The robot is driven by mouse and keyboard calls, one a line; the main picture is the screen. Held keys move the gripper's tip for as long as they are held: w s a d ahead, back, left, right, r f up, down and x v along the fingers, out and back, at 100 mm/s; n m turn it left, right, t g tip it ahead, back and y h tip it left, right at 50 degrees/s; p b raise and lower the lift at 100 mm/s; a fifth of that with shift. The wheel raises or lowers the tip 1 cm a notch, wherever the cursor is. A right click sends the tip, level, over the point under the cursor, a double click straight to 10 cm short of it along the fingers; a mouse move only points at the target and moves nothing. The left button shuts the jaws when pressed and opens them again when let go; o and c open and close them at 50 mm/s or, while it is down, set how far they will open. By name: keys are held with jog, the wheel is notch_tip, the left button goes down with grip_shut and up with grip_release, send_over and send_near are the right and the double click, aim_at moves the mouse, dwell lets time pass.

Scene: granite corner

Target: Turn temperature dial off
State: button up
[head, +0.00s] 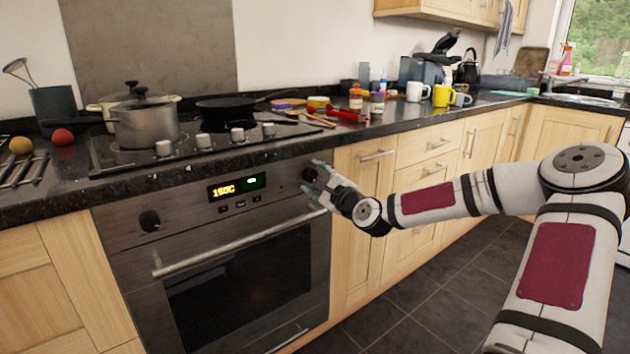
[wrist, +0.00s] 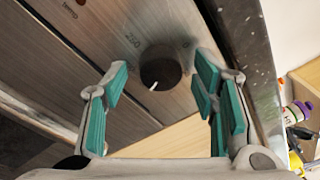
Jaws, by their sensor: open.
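The temperature dial (wrist: 160,68) is a round black knob on the brushed-metal oven panel, with a white pointer mark at its lower left edge in the wrist view. Printed marks, including "250" and "temp", show on the panel to its left. In the head view the dial (head: 309,174) is at the panel's right end, beside my gripper (head: 322,186). My gripper (wrist: 163,80) is open, its teal-padded fingers to the left and right of the dial in the wrist view, with visible gaps. I cannot tell its exact distance from the panel.
The oven display (head: 236,188) reads 150C. A second black dial (head: 150,221) is at the panel's left, and the oven handle (head: 235,245) runs below. The dark countertop (head: 230,165) overhangs the panel. A pot (head: 146,125) and a pan (head: 228,107) stand on the hob above.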

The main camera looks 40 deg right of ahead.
jog(key=c, duration=1.2)
jog(key=shift+o, duration=0.2)
